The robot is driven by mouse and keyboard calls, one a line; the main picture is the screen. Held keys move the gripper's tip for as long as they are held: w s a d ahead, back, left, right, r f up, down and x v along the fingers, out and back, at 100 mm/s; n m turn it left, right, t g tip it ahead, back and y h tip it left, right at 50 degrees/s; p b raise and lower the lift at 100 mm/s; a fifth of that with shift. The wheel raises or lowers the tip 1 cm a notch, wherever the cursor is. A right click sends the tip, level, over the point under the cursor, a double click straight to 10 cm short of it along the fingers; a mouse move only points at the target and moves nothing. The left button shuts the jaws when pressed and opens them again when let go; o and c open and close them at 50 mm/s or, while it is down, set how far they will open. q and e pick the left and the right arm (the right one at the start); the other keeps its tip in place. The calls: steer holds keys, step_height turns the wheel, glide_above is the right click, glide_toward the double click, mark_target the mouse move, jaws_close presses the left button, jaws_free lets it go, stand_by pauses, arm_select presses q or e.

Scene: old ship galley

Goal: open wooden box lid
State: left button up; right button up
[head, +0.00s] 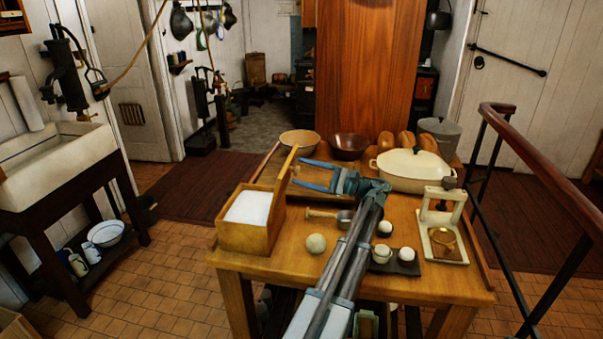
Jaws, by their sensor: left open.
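The wooden box (238,237) stands at the front left of the wooden table, with white contents (250,208) showing inside. Its lid (285,176) is raised, standing up and leaning slightly right along the box's right side, seen nearly edge-on. My left gripper (298,173) is open, its blue fingers pointing left, just right of the lid's upper part. The fingertips are close to the lid; I cannot tell whether they touch it. My right gripper is not in view.
Behind the gripper are a tan bowl (299,141), a dark bowl (350,146), loaves (428,142) and a cream lidded pot (412,170). A metal scoop (344,217), a pale ball (316,243) and eggs on a dark tray (396,268) lie near my arm.

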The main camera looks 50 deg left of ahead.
arm_select(q)
steer(key=b+v, duration=0.2)
steer(key=v, duration=1)
steer(key=shift+w+d, duration=0.25)
steer(key=shift+w, duration=0.05)
steer(key=s+d+f+m+t+h+p, duration=0.1)
steer(key=s+d+f+t+h, duration=0.3)
steer(key=d+f, duration=0.45)
steer(key=s+d+f+t+h+p, duration=0.1)
steer(key=s+d+f+t+h, duration=0.3)
steer(key=d, duration=0.8)
steer(key=s+d+f+m+t+h+p, duration=0.1)
steer(key=s+d+f+t+h+p, duration=0.15)
steer(key=s+d+f, duration=0.6)
steer(key=s+d+h, duration=0.3)
steer(key=d+h, duration=0.2)
steer(key=d, duration=0.9)
steer(key=shift+s+f, duration=0.15)
steer(key=shift+f, duration=0.15)
steer(key=shift+d+t, duration=0.1)
steer(key=shift+t, duration=0.15)
